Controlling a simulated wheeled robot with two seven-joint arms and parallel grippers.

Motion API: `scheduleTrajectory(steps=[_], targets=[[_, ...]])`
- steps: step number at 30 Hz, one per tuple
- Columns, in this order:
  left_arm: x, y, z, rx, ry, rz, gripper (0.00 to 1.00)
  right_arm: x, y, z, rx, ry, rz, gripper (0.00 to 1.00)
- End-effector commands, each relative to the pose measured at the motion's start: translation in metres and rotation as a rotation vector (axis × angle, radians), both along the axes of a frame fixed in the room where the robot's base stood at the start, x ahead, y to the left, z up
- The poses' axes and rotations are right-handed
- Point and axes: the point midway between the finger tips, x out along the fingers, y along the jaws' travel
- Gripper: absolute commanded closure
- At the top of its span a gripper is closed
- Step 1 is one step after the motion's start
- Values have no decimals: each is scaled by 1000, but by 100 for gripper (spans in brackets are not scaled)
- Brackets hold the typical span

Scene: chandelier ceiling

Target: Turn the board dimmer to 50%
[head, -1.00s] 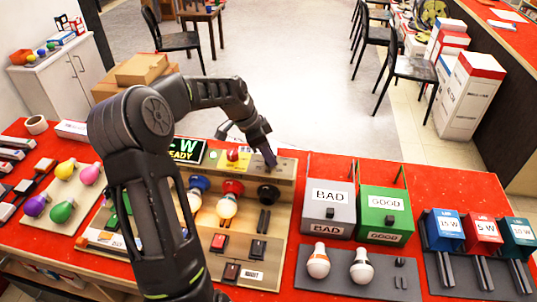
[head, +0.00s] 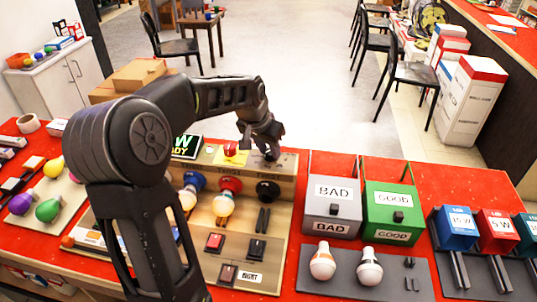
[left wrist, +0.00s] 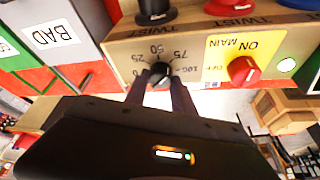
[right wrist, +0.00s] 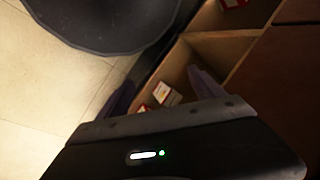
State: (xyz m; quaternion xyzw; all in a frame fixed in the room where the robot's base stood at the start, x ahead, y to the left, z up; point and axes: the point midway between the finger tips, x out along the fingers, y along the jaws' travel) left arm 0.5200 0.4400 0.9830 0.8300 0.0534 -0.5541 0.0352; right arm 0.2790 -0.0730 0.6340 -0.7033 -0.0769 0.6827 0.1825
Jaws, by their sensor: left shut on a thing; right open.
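The dimmer knob (left wrist: 158,74) is a small dark knob on the board (left wrist: 205,48), with a printed scale of 25, 50, 75 and 100 around it. In the head view the knob is mostly hidden behind my left gripper (head: 268,148), at the board's top right. My left gripper (left wrist: 160,82) is shut on the knob, one finger on each side. I cannot clearly read the knob's pointer. My right gripper (right wrist: 165,88) is open and empty, away from the board, above wooden compartments.
A red main switch (left wrist: 243,70) marked ON sits beside the dimmer. Bulb sockets, including a black one (head: 268,190), line the board below. The BAD box (head: 331,212) and GOOD box (head: 393,217) stand to its right. My left arm hides the board's left part.

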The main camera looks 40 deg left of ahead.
Motion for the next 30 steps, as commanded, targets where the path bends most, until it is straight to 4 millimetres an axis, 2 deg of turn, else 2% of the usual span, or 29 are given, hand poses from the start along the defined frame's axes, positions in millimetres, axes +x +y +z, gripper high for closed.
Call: scheduleTrajectory(steps=[1, 15, 24, 30], targets=[[1, -1, -2, 3, -4, 39, 100, 0, 0, -7, 1, -1, 0, 23], [3, -4, -3, 2, -3, 479, 100, 1, 0, -43, 0, -3, -1, 23], [3, -4, -1, 0, -3, 687, 100, 1, 0, -55, -1, -4, -1, 23], [3, -4, 0, 0, -1, 752, 100, 1, 0, -58, -1, -5, -2, 23]])
